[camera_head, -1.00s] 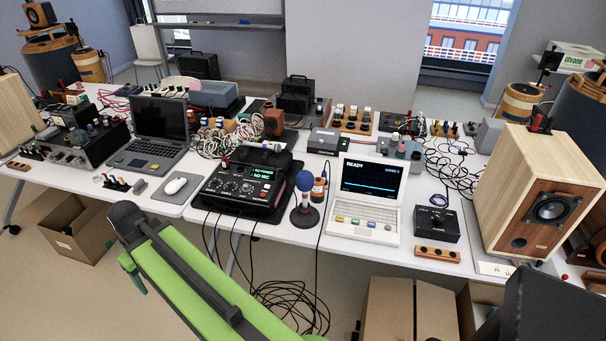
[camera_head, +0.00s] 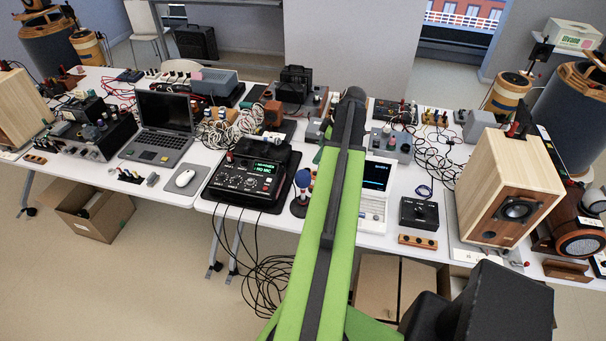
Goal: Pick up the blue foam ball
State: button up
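The blue foam ball (camera_head: 303,177) sits at the top of a small upright stand with a black round base (camera_head: 300,208), near the table's front edge. It stands between the black device with a green display (camera_head: 246,180) and the white computer with a dark screen. My green arm rises from the bottom of the view and passes just right of the ball. The arm's dark far end is above the table, beyond the ball. My gripper's fingers do not show, so its state is hidden.
The white computer (camera_head: 376,207) is partly behind my arm. A black box (camera_head: 419,213) and a wooden speaker (camera_head: 487,188) are to the right. A laptop (camera_head: 165,128) and mouse (camera_head: 185,178) are to the left. Cables and devices crowd the table (camera_head: 180,196).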

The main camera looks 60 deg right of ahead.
aim_at(305, 173)
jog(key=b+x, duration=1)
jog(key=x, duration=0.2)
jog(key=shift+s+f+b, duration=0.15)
jog(key=shift+b, duration=0.25)
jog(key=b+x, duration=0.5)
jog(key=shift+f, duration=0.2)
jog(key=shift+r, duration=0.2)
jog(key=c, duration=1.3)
